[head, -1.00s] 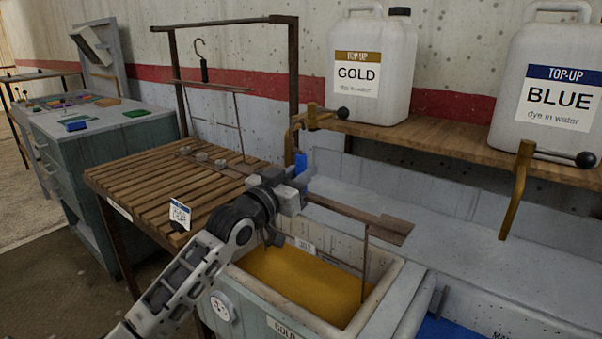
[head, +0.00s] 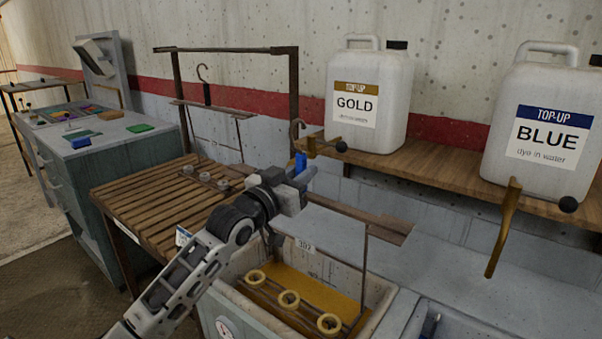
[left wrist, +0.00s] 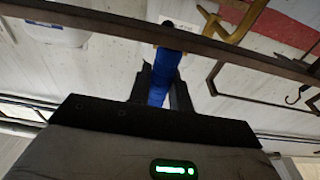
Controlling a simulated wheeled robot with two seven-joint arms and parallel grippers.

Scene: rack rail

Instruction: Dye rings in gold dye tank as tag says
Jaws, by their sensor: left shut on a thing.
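My left gripper (head: 298,180) is shut on the blue handle (head: 300,163) of a dark ring hanger (head: 385,227) over the gold tank (head: 378,320). The left wrist view shows the blue handle (left wrist: 160,88) between the fingers. My right gripper is out of view.
A second hanger (head: 207,93) with grey rings (head: 204,177) is at the slatted table (head: 150,205), under a dark frame (head: 292,95). Gold (head: 365,110) and blue (head: 545,125) jugs stand on the wooden shelf (head: 440,144). Brass taps (head: 503,230) jut below the shelf.

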